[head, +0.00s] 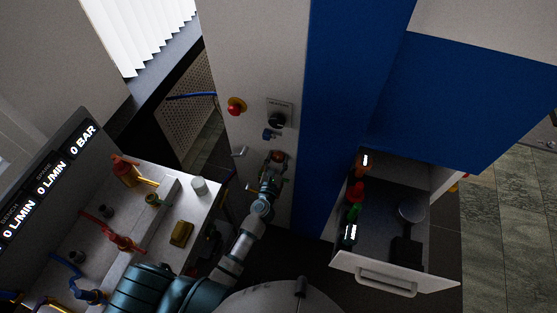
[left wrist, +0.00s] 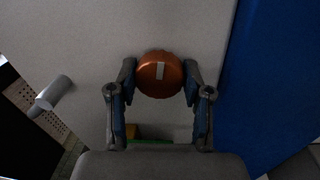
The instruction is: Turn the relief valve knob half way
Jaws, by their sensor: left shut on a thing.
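The relief valve knob (left wrist: 160,78) is a round, copper-orange knob with a pale, nearly vertical mark on its face. It sits on a light grey panel. In the head view the knob (head: 279,155) shows just past my left gripper's fingertips (head: 273,166). In the left wrist view my left gripper (left wrist: 160,82) has one finger on each side of the knob and is shut on it. My right gripper is not in view.
A red button (head: 236,106) and a black switch (head: 279,120) sit above the knob. A grey lever handle (head: 239,152) sticks out to its left, also in the wrist view (left wrist: 52,93). An open drawer (head: 392,275) with bottles stands right; a bench (head: 205,215) with valves stands left.

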